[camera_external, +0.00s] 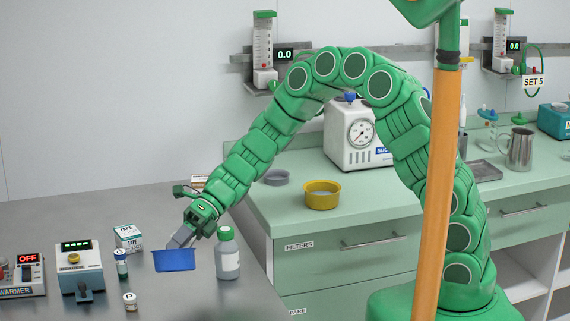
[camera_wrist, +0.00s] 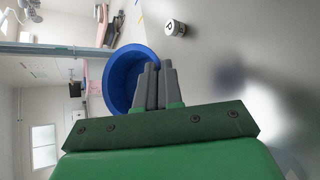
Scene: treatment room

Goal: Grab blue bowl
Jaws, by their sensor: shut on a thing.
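The blue bowl (camera_external: 174,261) is at the end of my arm in the external view, over the grey metal table. My gripper (camera_external: 183,240) is shut on the bowl's rim from above. In the wrist view the bowl (camera_wrist: 124,72) shows its round opening, and the gripper fingers (camera_wrist: 152,80) meet at its rim. The bowl looks roughly level. I cannot tell whether its base touches the table.
A white bottle with a green cap (camera_external: 228,255) stands close to the right of the bowl. A small vial (camera_external: 121,264), a small jar (camera_external: 130,301) and a tape box (camera_external: 128,238) stand to the left. A yellow bowl (camera_external: 322,195) is on the green counter.

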